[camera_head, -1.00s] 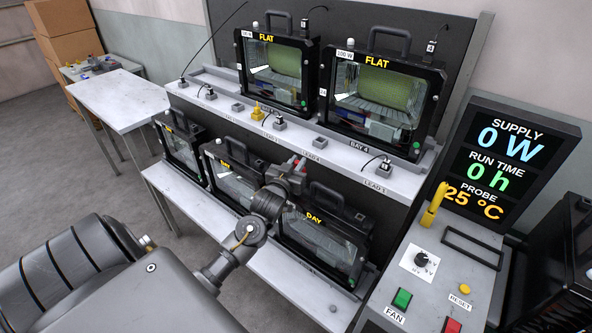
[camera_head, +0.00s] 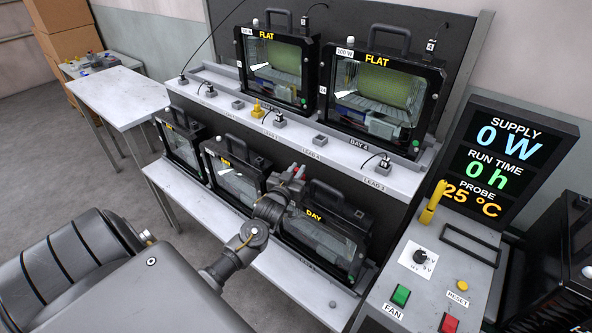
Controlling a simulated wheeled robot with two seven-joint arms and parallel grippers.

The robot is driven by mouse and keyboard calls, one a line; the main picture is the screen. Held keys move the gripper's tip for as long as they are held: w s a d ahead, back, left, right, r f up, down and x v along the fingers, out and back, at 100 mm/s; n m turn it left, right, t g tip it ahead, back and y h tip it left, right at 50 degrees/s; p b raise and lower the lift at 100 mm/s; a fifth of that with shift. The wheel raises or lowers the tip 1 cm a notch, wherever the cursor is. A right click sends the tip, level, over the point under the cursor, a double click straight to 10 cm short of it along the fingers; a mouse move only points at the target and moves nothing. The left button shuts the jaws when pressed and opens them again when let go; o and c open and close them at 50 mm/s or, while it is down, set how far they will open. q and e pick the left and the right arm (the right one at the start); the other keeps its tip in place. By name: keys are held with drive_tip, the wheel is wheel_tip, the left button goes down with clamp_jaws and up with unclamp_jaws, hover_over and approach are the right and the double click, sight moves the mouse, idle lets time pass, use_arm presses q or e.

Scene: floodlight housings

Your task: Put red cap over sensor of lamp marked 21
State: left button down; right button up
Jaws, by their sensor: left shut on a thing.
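My left gripper (camera_head: 294,178) is over the lower shelf, in front of the upper shelf's edge. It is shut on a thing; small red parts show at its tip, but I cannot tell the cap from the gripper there. Five-sided views of the marks are too small to read, so I cannot tell which lamp is 21. Two lamps marked FLAT, a left one (camera_head: 277,70) and a right one (camera_head: 382,92), stand on the upper shelf. Lamps marked DAY, including the right one (camera_head: 325,238), stand on the lower shelf, partly behind my arm. My right gripper is out of view.
The upper shelf (camera_head: 335,150) carries small lead sockets and a yellow piece (camera_head: 257,110). A control box (camera_head: 440,262) with a fan button and a display (camera_head: 515,150) stands at the right. A side table (camera_head: 118,98) at the left is bare.

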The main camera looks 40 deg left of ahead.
use_arm(q)
drive_tip(key=shift+f, duration=0.25)
drive_tip(key=c, duration=1.4)
unclamp_jaws()
drive_tip(key=shift+o, duration=0.2)
